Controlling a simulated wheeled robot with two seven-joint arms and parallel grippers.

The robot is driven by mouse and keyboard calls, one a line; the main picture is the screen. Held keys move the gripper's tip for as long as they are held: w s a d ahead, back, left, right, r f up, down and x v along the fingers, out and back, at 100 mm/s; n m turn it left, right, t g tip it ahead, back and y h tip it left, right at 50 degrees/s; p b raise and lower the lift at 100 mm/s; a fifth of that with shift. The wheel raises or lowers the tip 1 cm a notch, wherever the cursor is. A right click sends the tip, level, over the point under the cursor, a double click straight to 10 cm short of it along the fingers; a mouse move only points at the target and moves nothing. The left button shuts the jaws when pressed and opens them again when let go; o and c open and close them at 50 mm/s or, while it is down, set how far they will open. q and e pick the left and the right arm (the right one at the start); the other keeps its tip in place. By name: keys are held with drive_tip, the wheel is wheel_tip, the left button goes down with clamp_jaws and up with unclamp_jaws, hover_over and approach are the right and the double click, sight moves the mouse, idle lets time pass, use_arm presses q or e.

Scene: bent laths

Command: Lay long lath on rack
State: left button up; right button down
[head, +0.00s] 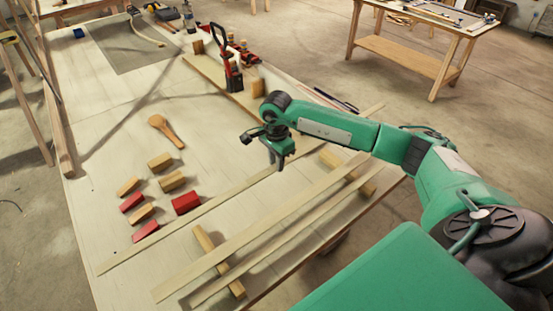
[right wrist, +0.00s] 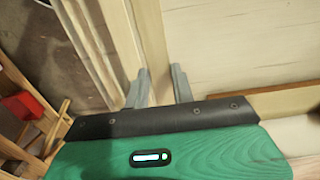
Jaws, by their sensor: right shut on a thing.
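The long lath (head: 190,217) is a thin pale strip running diagonally along the bench, from the lower left to the upper right. My right gripper (head: 279,164) points down over its middle and is shut on it. In the right wrist view the lath (right wrist: 152,40) runs up from between the two grey fingers (right wrist: 160,90). I cannot tell whether it is clear of the bench top. The rack shows as two wooden bars (head: 207,246) (head: 362,178) near the bench's right edge. Two other laths (head: 240,238) (head: 285,236) lie across them. My left gripper is out of view.
The bench top (head: 110,165) is clear at the left. A second table (head: 430,55) stands apart.

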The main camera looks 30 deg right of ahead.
wheel_tip(320, 180, down, 11)
drive_tip(key=b, duration=0.5)
drive_tip(key=shift+f, duration=0.2)
drive_tip(key=shift+f+b, duration=0.45)
drive_tip(key=shift+b, duration=0.05)
wheel_tip(320, 180, up, 5)
drive_tip(key=shift+r+p, duration=0.1)
drive_tip(key=shift+p, duration=0.9)
drive_tip(key=shift+f, duration=0.3)
drive_tip(key=shift+a+f+b, duration=0.15)
drive_tip(key=shift+f+b, duration=2.1)
drive_tip(key=shift+f, duration=0.1)
drive_tip(key=shift+f+b, duration=0.3)
drive_tip(key=shift+b, duration=0.1)
drive_tip(key=c, duration=0.9)
unclamp_jaws()
drive_tip(key=shift+r, duration=0.1)
